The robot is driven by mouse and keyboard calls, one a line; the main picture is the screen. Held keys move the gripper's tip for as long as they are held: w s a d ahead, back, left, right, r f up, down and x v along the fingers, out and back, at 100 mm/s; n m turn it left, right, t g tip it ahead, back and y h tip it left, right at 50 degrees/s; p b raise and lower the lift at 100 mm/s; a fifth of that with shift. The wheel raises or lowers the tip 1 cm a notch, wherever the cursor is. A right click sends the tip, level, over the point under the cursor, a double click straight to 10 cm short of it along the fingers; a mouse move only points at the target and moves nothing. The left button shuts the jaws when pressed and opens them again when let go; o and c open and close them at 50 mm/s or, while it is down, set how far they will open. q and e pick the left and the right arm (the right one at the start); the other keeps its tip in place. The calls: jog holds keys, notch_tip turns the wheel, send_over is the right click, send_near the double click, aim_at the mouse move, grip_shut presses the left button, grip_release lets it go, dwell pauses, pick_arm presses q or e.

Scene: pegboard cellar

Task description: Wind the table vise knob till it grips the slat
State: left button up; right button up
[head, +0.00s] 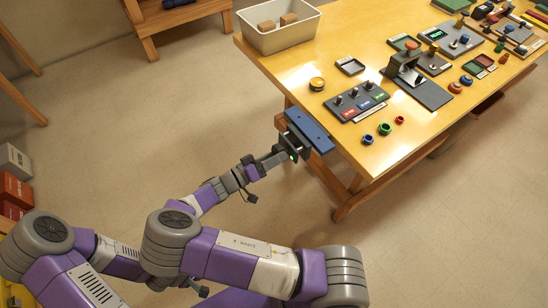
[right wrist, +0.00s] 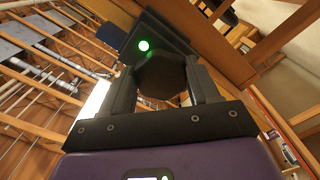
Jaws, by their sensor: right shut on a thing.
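The table vise (head: 291,143) is at the near left edge of the yellow table, with a long blue bar-like piece (head: 311,131) on it. I cannot tell whether this blue piece is the slat or a vise jaw. A small green light glows on the vise. My right gripper (head: 279,156) is up against the front of the vise. In the right wrist view, its two fingers (right wrist: 162,88) are shut around the dark, faceted knob (right wrist: 160,76); the green light (right wrist: 143,45) shows just above it. The head view mostly hides the knob. My left gripper is not in view.
The yellow table (head: 310,73) carries a white bin (head: 278,35) with wooden blocks, a panel with several knobs (head: 357,101), a black stand (head: 416,90) and small coloured rings. The floor left of the table is open. A wooden rack stands at the upper left.

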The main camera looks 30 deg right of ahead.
jog(key=o, duration=1.1)
jog(key=shift+c, duration=0.2)
jog(key=a+p, duration=0.1)
jog(key=a, duration=0.6)
jog(key=shift+s+a, duration=0.25)
jog(key=shift+a, duration=0.05)
